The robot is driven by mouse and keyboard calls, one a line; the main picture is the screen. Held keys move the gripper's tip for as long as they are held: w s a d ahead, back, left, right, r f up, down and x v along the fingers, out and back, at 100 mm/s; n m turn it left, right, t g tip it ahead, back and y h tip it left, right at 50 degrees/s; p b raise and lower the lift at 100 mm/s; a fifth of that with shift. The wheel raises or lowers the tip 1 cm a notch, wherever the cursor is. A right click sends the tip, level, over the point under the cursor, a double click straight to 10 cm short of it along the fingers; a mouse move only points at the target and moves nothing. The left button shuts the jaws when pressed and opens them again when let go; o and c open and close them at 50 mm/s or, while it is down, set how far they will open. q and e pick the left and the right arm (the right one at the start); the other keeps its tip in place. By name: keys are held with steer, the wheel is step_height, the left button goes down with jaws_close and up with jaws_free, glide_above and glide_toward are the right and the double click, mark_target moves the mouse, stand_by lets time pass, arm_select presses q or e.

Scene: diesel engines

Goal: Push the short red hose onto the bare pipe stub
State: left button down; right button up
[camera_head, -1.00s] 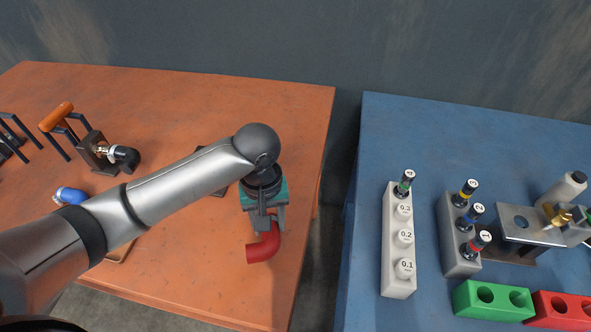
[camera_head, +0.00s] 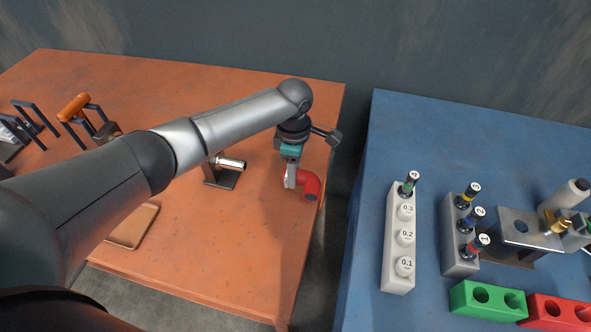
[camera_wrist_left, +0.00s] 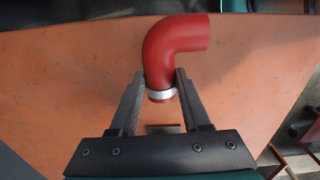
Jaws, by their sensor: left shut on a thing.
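The short red hose (camera_head: 310,183) is a bent elbow held by my left gripper (camera_head: 290,178) near the right edge of the orange table. In the left wrist view the red hose (camera_wrist_left: 172,48) sits between the two fingers of the left gripper (camera_wrist_left: 161,84), which are shut on it at a pale band near one end. The other end of the hose points right in that view. A bare metal pipe stub (camera_head: 232,163) stands on a dark bracket to the left of the gripper, apart from the hose. My right gripper is not in view.
The orange table (camera_head: 200,250) also bears an orange-handled tool (camera_head: 74,107) at the left and a tan tray (camera_head: 132,226) at the front. A gap separates it from the blue table (camera_head: 365,270), which holds a white block (camera_head: 397,255), green and red blocks.

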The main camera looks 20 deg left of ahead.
arm_select(q)
steer(key=shift+s+a+f+b, duration=0.1)
steer(key=shift+s+a+b, duration=0.05)
steer(key=shift+a+b, duration=2.35)
steer(key=shift+a+r+p, duration=0.2)
steer(key=shift+a+p, duration=0.45)
steer(key=shift+p, duration=0.2)
steer(key=shift+a+p, duration=0.15)
steer(key=shift+p, duration=0.2)
steer(key=shift+a+p, duration=0.1)
steer(key=shift+p, duration=0.25)
steer(key=shift+s+a, duration=0.1)
steer(key=shift+a, duration=0.3)
steer(key=shift+a+p, duration=0.6)
steer(key=shift+a, duration=0.45)
steer(key=shift+a, duration=0.35)
